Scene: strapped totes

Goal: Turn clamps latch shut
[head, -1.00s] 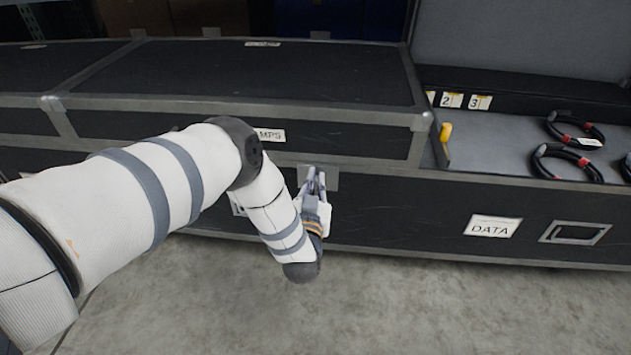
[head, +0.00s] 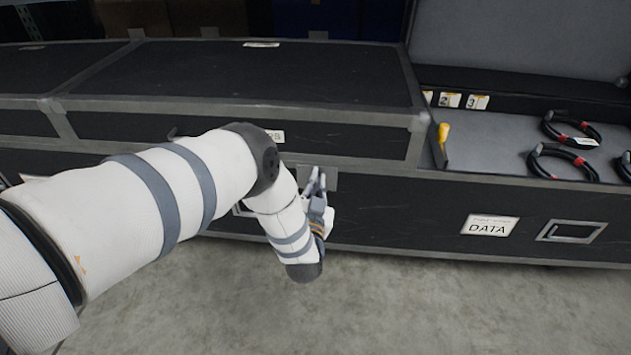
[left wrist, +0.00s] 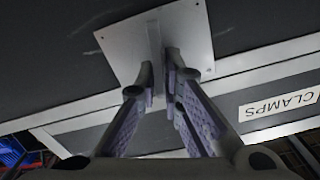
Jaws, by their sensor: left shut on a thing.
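The clamps case (head: 240,85) is a black case with grey edges and a closed lid. Its CLAMPS label (left wrist: 280,104) reads clearly in the left wrist view and is partly hidden by my arm in the head view. The latch is a grey metal plate (head: 331,179) on the case front, with a thin raised tab (left wrist: 154,36) in the left wrist view. My left gripper (head: 316,180) is at this latch, its fingers (left wrist: 160,77) shut on the tab, one on each side. The fingertips cover the tab's near end. My right gripper is not in view.
To the right, an open DATA case (head: 390,213) holds coiled black cables (head: 562,162) on a grey tray. A yellow-handled part (head: 444,132) stands at its left edge. Bare concrete floor (head: 400,310) lies in front of the cases.

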